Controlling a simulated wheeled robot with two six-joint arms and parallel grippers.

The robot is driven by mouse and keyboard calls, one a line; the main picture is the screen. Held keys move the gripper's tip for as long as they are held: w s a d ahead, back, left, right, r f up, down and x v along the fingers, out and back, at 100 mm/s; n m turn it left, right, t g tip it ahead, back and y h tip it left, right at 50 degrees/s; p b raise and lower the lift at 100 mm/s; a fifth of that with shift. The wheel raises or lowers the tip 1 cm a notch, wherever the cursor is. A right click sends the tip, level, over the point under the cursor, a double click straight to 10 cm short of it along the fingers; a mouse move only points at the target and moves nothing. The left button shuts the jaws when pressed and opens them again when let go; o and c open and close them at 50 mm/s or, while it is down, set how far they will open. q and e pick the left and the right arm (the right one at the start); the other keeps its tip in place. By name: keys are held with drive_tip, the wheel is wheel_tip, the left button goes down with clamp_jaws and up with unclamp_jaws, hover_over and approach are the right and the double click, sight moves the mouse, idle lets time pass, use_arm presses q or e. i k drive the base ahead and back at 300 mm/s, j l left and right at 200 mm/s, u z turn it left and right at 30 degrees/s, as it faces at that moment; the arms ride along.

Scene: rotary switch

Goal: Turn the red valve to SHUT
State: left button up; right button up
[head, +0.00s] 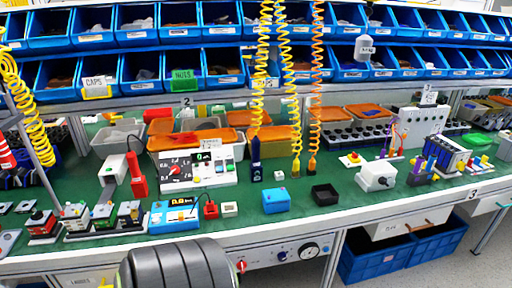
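A small red valve handle (241,267) is on the light panel (262,262) under the bench's front edge. Its markings and the direction it points are too small to read. A dark blue knob (283,256) and a round gauge (310,250) are to its right on the same panel. Neither of my grippers is in view, and nothing is touching the valve.
A dark ribbed rounded shape (175,268), perhaps a chair back, stands left of the valve at the bottom edge. Above is a green benchtop (265,232) with boxes and devices. Blue crates (375,262) stand under the bench at right. Coiled hoses (287,60) hang overhead.

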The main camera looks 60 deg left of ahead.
sight(241, 265)
drive_tip(key=u, duration=1.8)
